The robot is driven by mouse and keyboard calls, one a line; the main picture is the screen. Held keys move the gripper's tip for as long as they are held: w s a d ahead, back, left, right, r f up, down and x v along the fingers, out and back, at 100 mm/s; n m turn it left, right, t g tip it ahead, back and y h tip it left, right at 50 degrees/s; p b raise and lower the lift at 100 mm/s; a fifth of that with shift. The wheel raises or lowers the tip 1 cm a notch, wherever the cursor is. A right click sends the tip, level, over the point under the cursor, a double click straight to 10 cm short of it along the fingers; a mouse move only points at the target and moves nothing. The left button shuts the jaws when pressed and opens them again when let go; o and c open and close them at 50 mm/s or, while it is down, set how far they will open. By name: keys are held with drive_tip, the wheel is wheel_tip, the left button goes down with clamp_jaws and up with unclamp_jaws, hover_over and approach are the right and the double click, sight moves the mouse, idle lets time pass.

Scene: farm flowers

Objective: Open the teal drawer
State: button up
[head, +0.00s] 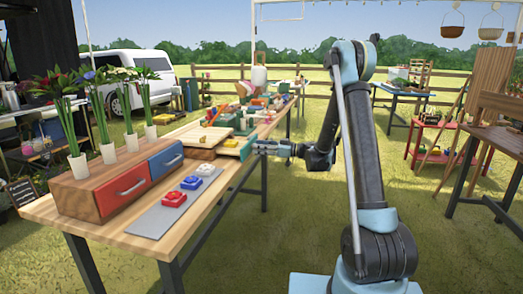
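A low wooden unit (204,137) stands on the long wooden table, beyond the red and blue drawers. A pale, tray-like part (234,146) extends from its right side toward the table edge, and a narrow strip of teal drawer front (247,148) shows at its end. The drawer seems to stand partly out, but its handle cannot be made out. My gripper (258,147) is level with the teal front, at its right side, with the arm reaching in from the right. The fingertips are small and overlap the front, so I cannot tell whether they grip anything.
A wooden box with a red drawer (122,190) and a blue drawer (166,161) sits nearer, with several flower vases on top. A grey mat (150,222) holds red, white and blue blocks.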

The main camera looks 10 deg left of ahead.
drive_tip(key=s+d, duration=0.1)
drive_tip(key=d, duration=1.1)
drive_tip(key=shift+s, duration=0.15)
drive_tip(key=s+d+r+m+h, duration=0.1)
drive_tip(key=s+d+m+h, duration=0.25)
drive_tip(key=s, duration=0.55)
drive_tip(key=s+d+r+m+h, duration=0.1)
drive_tip(key=s+d+m+h, duration=0.3)
drive_tip(key=s, duration=0.6)
drive_tip(key=s+d+f+m+h, duration=0.4)
drive_tip(key=s+d, duration=0.4)
drive_tip(key=s, duration=0.3)
drive_tip(key=s+d+f+m+h, duration=0.5)
drive_tip(key=s+d+h, duration=0.1)
drive_tip(key=s+d, duration=0.3)
drive_tip(key=shift+s+d+f, duration=0.25)
drive_tip(key=shift+s+d, duration=0.05)
drive_tip(key=shift+s, duration=0.55)
